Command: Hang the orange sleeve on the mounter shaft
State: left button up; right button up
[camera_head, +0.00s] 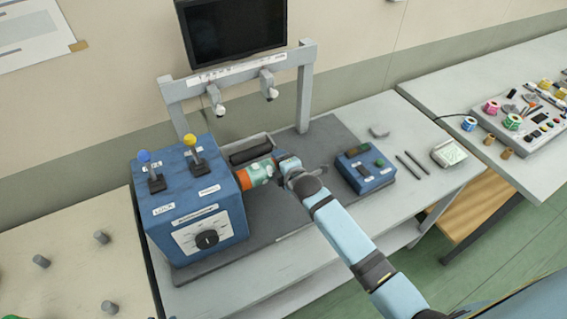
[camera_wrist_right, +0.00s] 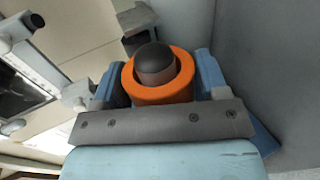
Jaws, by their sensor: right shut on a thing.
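The orange sleeve (camera_head: 244,180) is beside the right face of the blue machine box (camera_head: 200,212), with a pale green patch near its right end. In the right wrist view the sleeve (camera_wrist_right: 160,95) is an orange ring seen end-on. A dark, round-tipped shaft (camera_wrist_right: 154,62) shows inside its hole, so the sleeve appears to be around the shaft end; how deep, I cannot tell. My right gripper (camera_head: 279,166) is shut on the sleeve, one blue finger on each side in the wrist view (camera_wrist_right: 158,80). My left gripper is not in view.
A dark roller (camera_head: 251,150) lies in a tray behind the sleeve. A grey frame (camera_head: 240,74) with two clamps stands over the back. Two levers (camera_head: 195,152) rise from the box. A small blue control box (camera_head: 364,170) is at the right. The front table strip is clear.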

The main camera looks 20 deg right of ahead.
jog(key=shift+f, duration=0.2)
dwell(0.7)
jog(key=o, duration=1.6)
jog(key=shift+o, duration=0.2)
jog(key=shift+f, duration=0.1)
jog(key=b+v, duration=0.2)
jog(key=v, duration=1.2)
jog(key=s+f+m+g, duration=0.1)
jog(key=s+f+m, duration=0.5)
jog(key=s+m, duration=0.2)
jog(key=s+a+f+m+g+y, duration=0.1)
jog(key=s+f+m, duration=0.5)
jog(key=s+m, duration=0.2)
jog(key=s, duration=0.2)
jog(key=shift+s+a+m, duration=0.15)
jog(key=shift+s+m, duration=0.15)
jog(key=shift+s, duration=0.05)
